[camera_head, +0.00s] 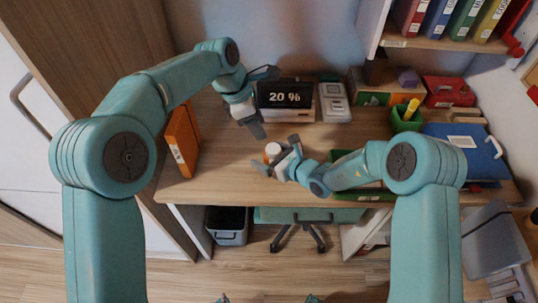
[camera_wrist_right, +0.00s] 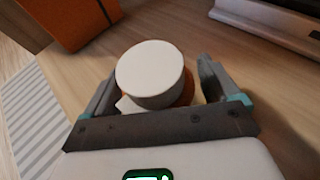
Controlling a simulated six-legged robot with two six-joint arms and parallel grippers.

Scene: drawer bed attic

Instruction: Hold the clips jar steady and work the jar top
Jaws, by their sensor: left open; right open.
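The clips jar (camera_head: 269,156) is small and orange with a white top (camera_head: 273,148). It stands near the front edge of the desk. In the right wrist view the white jar top (camera_wrist_right: 150,68) is round, with a bit of the orange jar (camera_wrist_right: 186,92) showing below it. My right gripper (camera_head: 277,166) is open, with its fingers on either side of the jar; the right wrist view shows a gap at the right finger (camera_wrist_right: 150,85). My left gripper (camera_head: 262,103) is open and empty above the desk, up and left of the jar.
An orange binder (camera_head: 182,139) stands at the left. A green pen cup (camera_head: 405,118), a blue folder (camera_head: 470,150) and a green tray (camera_head: 345,156) are to the right. The desk's front left (camera_head: 215,180) is clear.

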